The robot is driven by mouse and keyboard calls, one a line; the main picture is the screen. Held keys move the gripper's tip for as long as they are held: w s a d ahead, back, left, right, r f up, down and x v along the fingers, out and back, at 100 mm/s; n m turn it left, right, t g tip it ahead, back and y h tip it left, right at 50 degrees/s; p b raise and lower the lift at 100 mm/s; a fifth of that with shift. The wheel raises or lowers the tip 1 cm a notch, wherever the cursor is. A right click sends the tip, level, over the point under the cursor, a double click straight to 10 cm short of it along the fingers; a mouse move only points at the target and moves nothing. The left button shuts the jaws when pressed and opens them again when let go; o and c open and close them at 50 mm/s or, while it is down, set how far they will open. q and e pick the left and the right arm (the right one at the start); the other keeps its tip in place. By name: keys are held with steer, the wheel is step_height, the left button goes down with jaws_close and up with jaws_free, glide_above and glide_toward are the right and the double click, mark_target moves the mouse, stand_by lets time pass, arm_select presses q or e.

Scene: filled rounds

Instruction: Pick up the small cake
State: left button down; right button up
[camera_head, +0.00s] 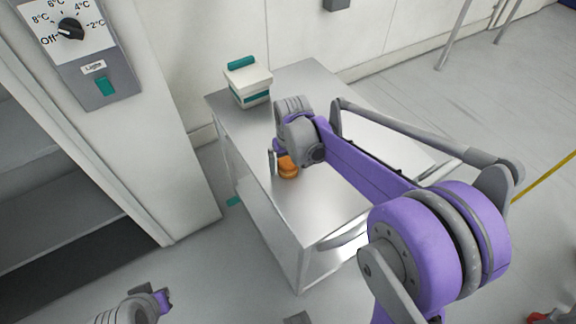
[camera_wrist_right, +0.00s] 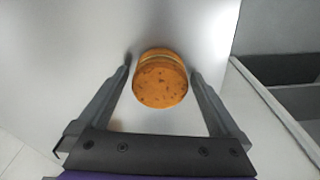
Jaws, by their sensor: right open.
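The small cake (camera_head: 288,168) is a round orange-brown cake on the steel table (camera_head: 325,215), near its left edge. In the right wrist view the cake (camera_wrist_right: 160,80) shows a speckled face and sits between the two fingers, with a gap on each side. My right gripper (camera_wrist_right: 162,88) is open around it; in the head view the gripper (camera_head: 277,162) points down at the cake and hides part of it.
A white and teal box (camera_head: 248,85) stands at the table's back left corner. A tall cabinet with a dial panel (camera_head: 75,45) is left of the table, with open shelves below. The table's front part is clear.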

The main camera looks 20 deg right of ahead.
steer(key=c, duration=0.8)
